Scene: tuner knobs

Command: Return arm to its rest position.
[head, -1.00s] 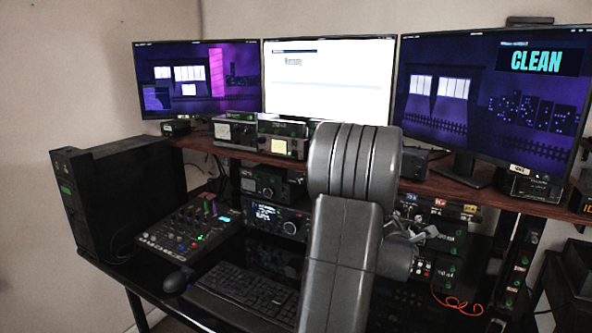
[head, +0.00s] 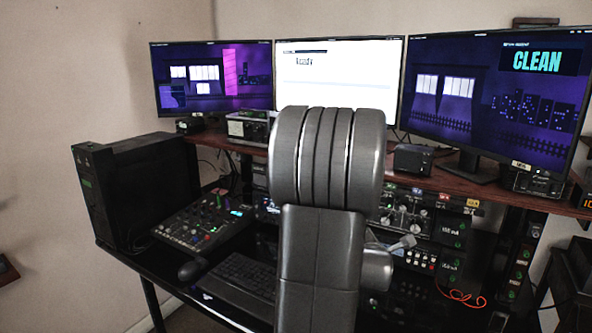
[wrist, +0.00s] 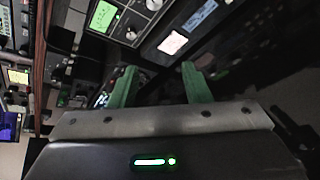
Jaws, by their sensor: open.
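My gripper (wrist: 160,88) shows in the wrist view with its two green fingers apart and nothing between them. Beyond the fingers is the dark front of a radio panel (wrist: 165,45) with small lit displays and knobs; no finger appears to touch it. In the head view my grey arm stands in front of the desk and hides its middle. To the right of the arm, radio units with knobs (head: 405,215) show under the shelf.
Three monitors stand on a brown shelf (head: 440,185); the right one (head: 495,95) reads "CLEAN". A black tower (head: 135,190), a mixer (head: 200,220), a mouse (head: 191,271) and a keyboard (head: 240,280) are at the left. Open floor lies front left.

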